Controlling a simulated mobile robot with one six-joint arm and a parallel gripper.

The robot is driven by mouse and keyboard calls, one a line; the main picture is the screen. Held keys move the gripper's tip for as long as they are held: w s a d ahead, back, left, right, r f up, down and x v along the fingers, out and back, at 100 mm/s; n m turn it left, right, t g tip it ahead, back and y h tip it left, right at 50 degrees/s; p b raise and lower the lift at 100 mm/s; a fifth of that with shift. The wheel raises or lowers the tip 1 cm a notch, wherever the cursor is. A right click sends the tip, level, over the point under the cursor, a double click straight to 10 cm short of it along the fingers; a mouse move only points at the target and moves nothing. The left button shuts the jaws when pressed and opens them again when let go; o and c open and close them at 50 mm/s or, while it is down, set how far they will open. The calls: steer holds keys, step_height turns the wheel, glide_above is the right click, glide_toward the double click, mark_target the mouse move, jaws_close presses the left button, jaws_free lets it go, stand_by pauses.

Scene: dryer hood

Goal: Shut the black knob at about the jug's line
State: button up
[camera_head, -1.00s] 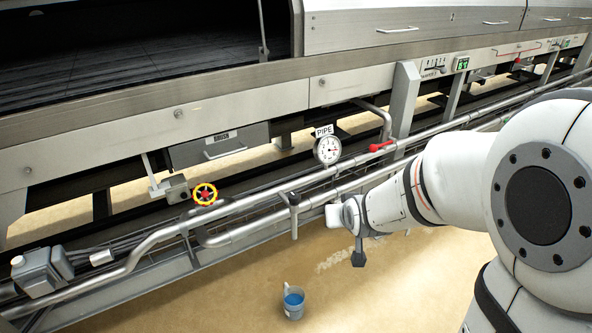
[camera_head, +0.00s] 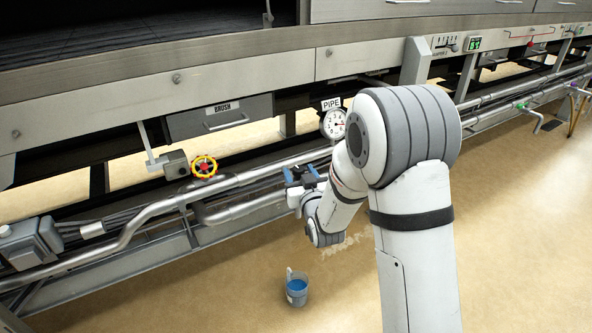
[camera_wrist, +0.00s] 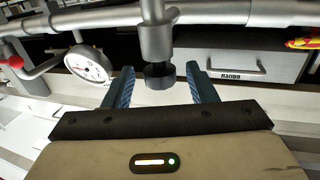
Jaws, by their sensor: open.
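The black knob (camera_wrist: 158,76) shows in the wrist view as a dark round cap at the end of a grey metal stub on the pipe. My gripper (camera_head: 302,174) is open, and its two blue fingers stand to either side of the knob in the wrist view, with gaps showing. I cannot tell how deep the knob sits between them. In the head view the gripper is at the pipes and the knob cannot be made out. The jug (camera_head: 296,290), grey with blue liquid, stands on the floor below the gripper.
The pipe gauge (camera_head: 334,124) is close beside my arm. A yellow valve wheel (camera_head: 204,167) with a red hub is to the left. A red lever (camera_wrist: 13,62) shows in the wrist view. The brush drawer (camera_head: 220,115) is behind the pipes. Floor around the jug is clear.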

mark_target(297, 167)
steer(key=shift+b+x, duration=0.3)
steer(key=shift+x, duration=1.45)
steer(key=c, duration=1)
